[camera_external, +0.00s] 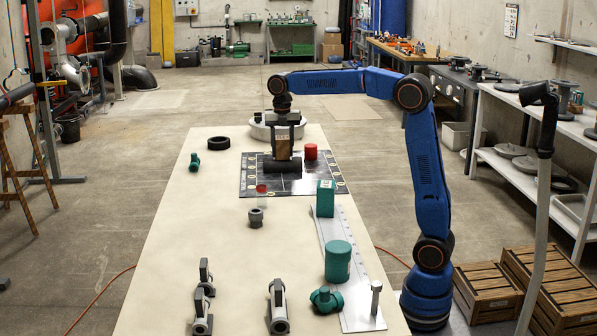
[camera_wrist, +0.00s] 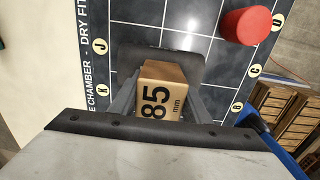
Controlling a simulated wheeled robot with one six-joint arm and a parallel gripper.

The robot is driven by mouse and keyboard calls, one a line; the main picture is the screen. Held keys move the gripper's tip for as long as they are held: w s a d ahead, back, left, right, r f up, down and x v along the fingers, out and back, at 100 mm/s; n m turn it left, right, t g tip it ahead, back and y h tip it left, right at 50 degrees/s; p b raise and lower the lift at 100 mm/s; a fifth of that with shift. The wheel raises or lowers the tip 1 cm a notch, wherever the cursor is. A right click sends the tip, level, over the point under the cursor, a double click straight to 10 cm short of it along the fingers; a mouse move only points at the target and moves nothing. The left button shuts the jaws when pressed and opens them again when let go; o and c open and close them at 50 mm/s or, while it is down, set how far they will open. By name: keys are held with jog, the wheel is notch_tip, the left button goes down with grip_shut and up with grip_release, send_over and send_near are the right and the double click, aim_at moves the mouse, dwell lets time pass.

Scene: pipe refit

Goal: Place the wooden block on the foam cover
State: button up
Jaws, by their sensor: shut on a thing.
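The wooden block (camera_external: 284,145), marked "85 mm", is held upright between the fingers of my gripper (camera_external: 284,133). In the wrist view the block (camera_wrist: 165,72) sits between both fingers, its printed face toward the camera. A dark grey rounded piece, which looks like the foam cover (camera_external: 280,167), lies on the black gridded board directly below the block. In the wrist view the foam cover (camera_wrist: 192,66) shows behind and around the block's far end. The block's lower end is at or just above the cover; I cannot tell whether they touch.
The black board (camera_external: 251,185) carries a red cylinder (camera_external: 311,152) to the right and a small red-topped clear piece (camera_external: 261,190) in front. A black ring (camera_external: 219,143) and a green fitting (camera_external: 195,162) lie left. A green box (camera_external: 325,198) stands right.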

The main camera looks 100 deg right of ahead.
jog(key=shift+f, duration=0.1)
jog(key=o, duration=1.1)
notch_tip(320, 180, up, 12)
jog(key=shift+r, duration=0.15)
jog(key=s+a+f+m+t, duration=0.15)
jog(key=s+a+m, duration=0.35)
jog(key=a, duration=0.6)
jog(key=s+a+f+m, duration=0.2)
jog(key=s+a+f, duration=0.2)
jog(key=s+a, duration=0.1)
jog(key=s+a+f+m+t, duration=0.1)
jog(key=s+a+f+m, duration=0.2)
jog(key=s+a, duration=0.3)
jog(key=s+a+f+m+t, duration=0.1)
jog(key=s+a+f+m, duration=0.2)
jog(key=s+a+f, duration=0.2)
jog(key=shift+s+a+f, duration=0.15)
jog(key=shift+s+f, duration=0.15)
jog(key=shift+s, duration=0.35)
jog(key=s+a+f+m, duration=0.1)
jog(key=s+f, duration=0.2)
jog(key=s+a+f+m+t, duration=0.1)
jog(key=s+f+m, duration=0.1)
jog(key=s+f, duration=0.1)
jog(key=s+a+f+m, duration=0.2)
jog(key=s+f, duration=0.1)
jog(key=f, duration=0.1)
jog(key=shift+a+f, duration=0.1)
jog(key=shift+f, duration=0.3)
